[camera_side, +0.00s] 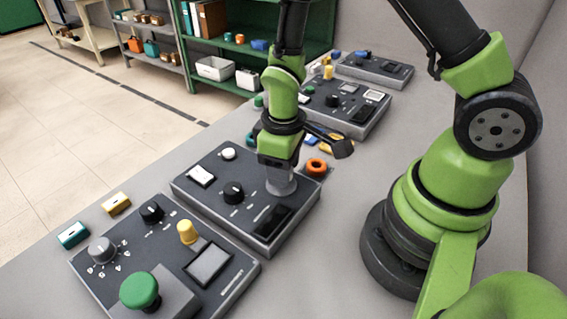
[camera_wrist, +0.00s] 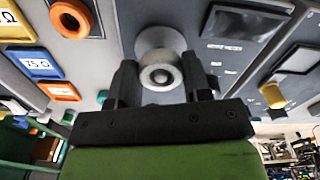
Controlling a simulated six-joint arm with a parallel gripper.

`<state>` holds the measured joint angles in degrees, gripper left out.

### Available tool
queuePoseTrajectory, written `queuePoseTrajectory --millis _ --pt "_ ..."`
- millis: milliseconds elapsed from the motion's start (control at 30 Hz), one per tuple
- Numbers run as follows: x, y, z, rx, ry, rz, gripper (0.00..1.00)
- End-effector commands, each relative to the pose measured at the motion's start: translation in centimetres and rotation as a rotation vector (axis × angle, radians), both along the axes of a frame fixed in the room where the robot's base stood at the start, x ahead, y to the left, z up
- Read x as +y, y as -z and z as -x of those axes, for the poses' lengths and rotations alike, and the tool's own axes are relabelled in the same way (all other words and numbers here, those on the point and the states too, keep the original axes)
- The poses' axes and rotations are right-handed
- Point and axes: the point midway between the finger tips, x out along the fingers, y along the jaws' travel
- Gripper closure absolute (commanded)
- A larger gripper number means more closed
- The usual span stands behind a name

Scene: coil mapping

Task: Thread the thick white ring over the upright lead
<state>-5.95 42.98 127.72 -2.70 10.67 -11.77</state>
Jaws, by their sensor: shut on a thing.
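My gripper (camera_side: 279,166) points down over the middle control panel (camera_side: 205,215), low and close to its surface. In the wrist view its two dark fingers (camera_wrist: 162,80) stand on either side of a thick pale ring-shaped piece (camera_wrist: 151,62) with a dark hole at its centre, and they are shut on it. A wider grey round base (camera_wrist: 158,38) lies behind that piece on the panel. In the side view a pale grey cylinder (camera_side: 280,185) shows just under the gripper. No separate upright lead can be made out; I cannot tell whether one passes through the ring.
Close by lies an orange ring (camera_side: 316,167), also in the wrist view (camera_wrist: 72,18). The middle panel carries a black knob (camera_side: 233,192) and a white button (camera_side: 228,153). The front panel has a green button (camera_side: 139,290) and a yellow knob (camera_side: 187,232). More panels (camera_side: 345,108) stand behind.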

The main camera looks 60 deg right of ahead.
Motion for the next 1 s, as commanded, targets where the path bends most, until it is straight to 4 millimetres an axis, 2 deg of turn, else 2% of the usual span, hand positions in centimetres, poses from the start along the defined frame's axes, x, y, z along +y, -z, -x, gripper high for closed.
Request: queuePoseTrajectory --millis 233,267,367,567,700,1000 --pt "0.0 -0.02 -0.01 0.0 0.0 0.0 0.8" --pt "0.0 -0.02 -0.01 0.0 0.0 0.0 0.51" --pt "0.0 -0.02 -0.01 0.0 0.0 0.0 0.28" --pt "0.0 -0.02 -0.01 0.0 0.0 0.0 0.26" --pt "0.0 -0.02 0.0 0.0 0.0 0.0 0.0" --pt "0.0 -0.31 -0.04 -0.001 0.001 0.0 0.0"
